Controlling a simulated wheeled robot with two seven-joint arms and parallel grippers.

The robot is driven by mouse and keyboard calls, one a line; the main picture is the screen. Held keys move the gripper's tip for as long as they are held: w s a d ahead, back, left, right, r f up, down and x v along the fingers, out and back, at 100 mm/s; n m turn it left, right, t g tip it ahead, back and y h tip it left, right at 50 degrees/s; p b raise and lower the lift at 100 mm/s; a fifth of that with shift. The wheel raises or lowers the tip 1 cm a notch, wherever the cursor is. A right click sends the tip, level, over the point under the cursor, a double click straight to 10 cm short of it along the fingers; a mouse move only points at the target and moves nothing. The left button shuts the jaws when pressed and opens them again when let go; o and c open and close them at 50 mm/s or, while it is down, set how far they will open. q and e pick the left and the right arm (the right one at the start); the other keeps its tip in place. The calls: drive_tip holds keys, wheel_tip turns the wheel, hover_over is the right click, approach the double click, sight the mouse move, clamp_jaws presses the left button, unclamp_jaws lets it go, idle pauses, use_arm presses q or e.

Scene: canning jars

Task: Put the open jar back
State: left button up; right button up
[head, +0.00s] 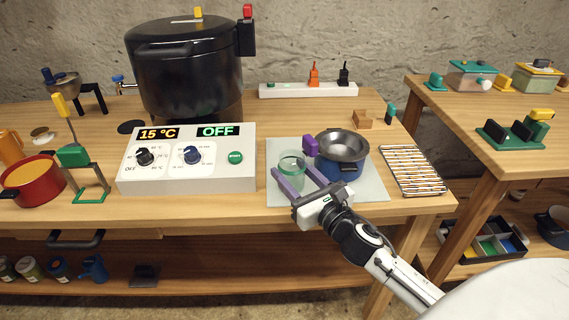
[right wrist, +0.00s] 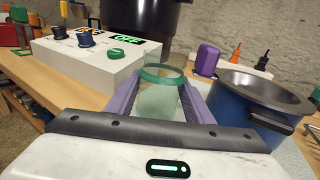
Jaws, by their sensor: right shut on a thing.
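An open glass jar with a green rim (head: 291,162) stands upright over the pale mat (head: 375,189) on the front of the bench. My right gripper (head: 296,178) is shut on the jar, with its purple fingers on either side of it. In the right wrist view the jar (right wrist: 160,92) sits between the fingers, its mouth open and its walls clear; it looks empty. I cannot tell whether its base touches the mat. My left gripper is not in view.
A blue pot with a steel funnel (head: 342,152) stands just right of the jar, a purple object (head: 310,146) behind it. A wire rack (head: 412,170) lies further right. The white control box (head: 188,160) stands left, with a large black canner (head: 185,75) behind it.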

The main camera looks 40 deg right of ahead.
sight(299, 180)
drive_tip(key=w, duration=0.4)
drive_tip(key=shift+d+r, duration=0.1)
drive_tip(key=shift+d, duration=0.05)
drive_tip(key=shift+s, duration=0.15)
drive_tip(key=shift+f, duration=0.2)
drive_tip(key=shift+f, duration=0.15)
drive_tip(key=o, duration=1.4)
drive_tip(key=shift+r, duration=0.25)
drive_tip(key=s, duration=0.8)
drive_tip(key=s+a, duration=0.1)
drive_tip(key=s, duration=0.3)
drive_tip(key=shift+b, duration=0.3)
